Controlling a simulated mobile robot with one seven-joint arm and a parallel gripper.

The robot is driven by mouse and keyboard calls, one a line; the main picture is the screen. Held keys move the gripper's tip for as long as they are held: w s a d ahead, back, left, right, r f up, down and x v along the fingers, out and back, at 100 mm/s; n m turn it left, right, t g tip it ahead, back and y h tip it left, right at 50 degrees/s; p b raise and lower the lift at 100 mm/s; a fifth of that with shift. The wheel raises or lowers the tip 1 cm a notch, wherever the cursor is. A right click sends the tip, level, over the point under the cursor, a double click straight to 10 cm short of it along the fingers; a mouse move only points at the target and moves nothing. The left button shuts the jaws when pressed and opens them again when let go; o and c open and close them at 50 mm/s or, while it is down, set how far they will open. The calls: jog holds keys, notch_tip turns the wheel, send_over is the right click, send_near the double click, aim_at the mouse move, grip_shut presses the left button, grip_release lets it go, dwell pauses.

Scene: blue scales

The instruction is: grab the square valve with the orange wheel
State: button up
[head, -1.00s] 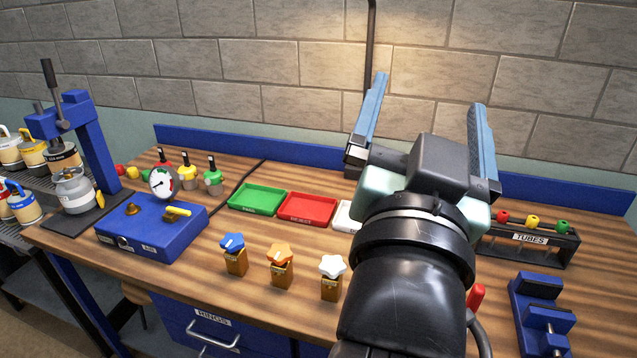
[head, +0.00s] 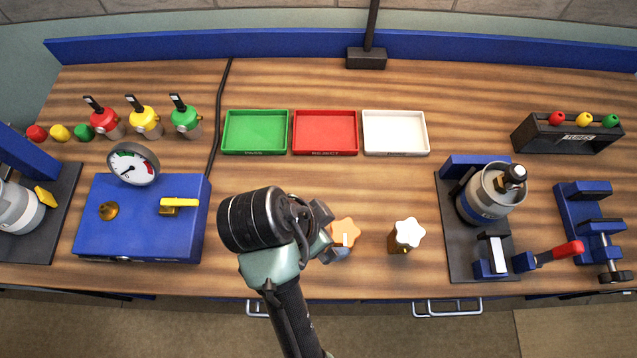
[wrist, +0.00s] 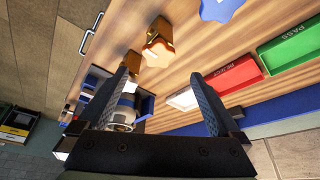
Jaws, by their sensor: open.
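The valve with the orange star-shaped wheel (head: 345,231) stands near the front edge of the bench, partly covered by my gripper in the head view. In the wrist view its orange wheel (wrist: 157,51) and squarish brass body show just beyond the gap between the fingers. My gripper (head: 330,235) is open and empty, just left of the orange wheel in the head view; its spread fingers (wrist: 164,70) show in the wrist view. I cannot tell whether a finger touches the valve. The white-wheeled valve (head: 407,234) stands to the right.
Green (head: 254,133), red (head: 324,133) and white (head: 395,133) trays lie behind the valves. A blue box with a gauge (head: 140,225) stands at left. A clamp fixture with a cylinder (head: 490,192) stands at right. Bare bench lies between trays and valves.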

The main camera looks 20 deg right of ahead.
aim_at(343, 233)
jog(key=x, duration=0.6)
jog(key=shift+s+d+f+p, duration=0.3)
jog(key=shift+d+p, duration=0.05)
jog(key=shift+p, duration=0.05)
jog(key=shift+w+p+x, duration=0.1)
jog(key=shift+p+x, duration=0.35)
jog(key=shift+x, duration=1)
jog(key=shift+w+p+x, duration=0.15)
jog(key=shift+p+x, duration=0.25)
jog(key=shift+x, duration=1.05)
jog(key=shift+a+r, duration=0.1)
jog(key=shift+a, duration=0.05)
grip_shut()
